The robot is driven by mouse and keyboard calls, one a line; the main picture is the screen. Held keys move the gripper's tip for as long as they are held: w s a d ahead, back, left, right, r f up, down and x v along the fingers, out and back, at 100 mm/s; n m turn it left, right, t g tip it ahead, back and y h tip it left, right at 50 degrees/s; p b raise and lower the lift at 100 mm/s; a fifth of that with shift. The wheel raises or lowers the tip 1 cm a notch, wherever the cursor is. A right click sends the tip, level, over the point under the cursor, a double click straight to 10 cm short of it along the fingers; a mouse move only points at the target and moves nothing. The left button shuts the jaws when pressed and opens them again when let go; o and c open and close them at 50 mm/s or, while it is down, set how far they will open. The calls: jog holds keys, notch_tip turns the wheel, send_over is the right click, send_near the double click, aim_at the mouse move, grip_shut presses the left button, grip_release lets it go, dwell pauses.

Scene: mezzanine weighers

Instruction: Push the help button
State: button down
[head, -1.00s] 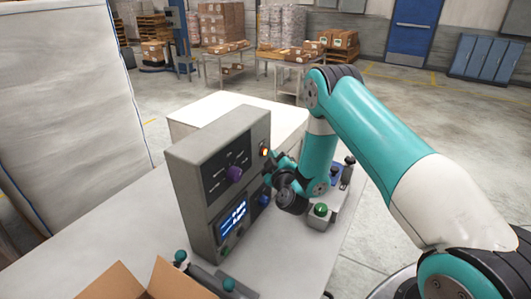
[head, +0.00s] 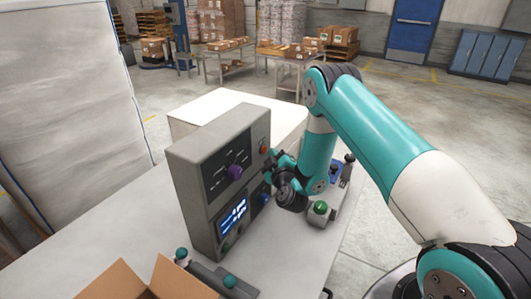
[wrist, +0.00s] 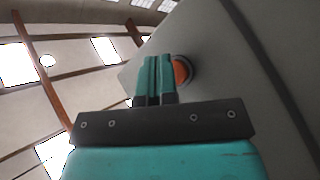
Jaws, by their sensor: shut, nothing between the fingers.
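An orange-red round button (head: 264,147) sits at the upper right of the grey control panel (head: 190,158). I cannot read a label on it. In the wrist view the orange button (wrist: 182,71) shows in a dark ring, partly hidden behind my fingers. My gripper (wrist: 155,62) is shut and empty, with its teal fingertips just beside the button in that view. In the head view my gripper (head: 271,162) is close to the panel face, just below the button. I cannot tell whether the fingertips touch it.
The panel also carries a purple knob (head: 235,172), a blue knob (head: 264,198) and a lit display (head: 233,216). A green button (head: 320,207) on a grey box stands to the right. An open cardboard box (head: 150,282) is in front.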

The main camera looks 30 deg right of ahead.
jog(key=shift+f, duration=0.1)
jog(key=s+d+b, duration=0.3)
jog(key=s+b, duration=0.2)
jog(key=shift+d, duration=0.2)
dwell(0.6)
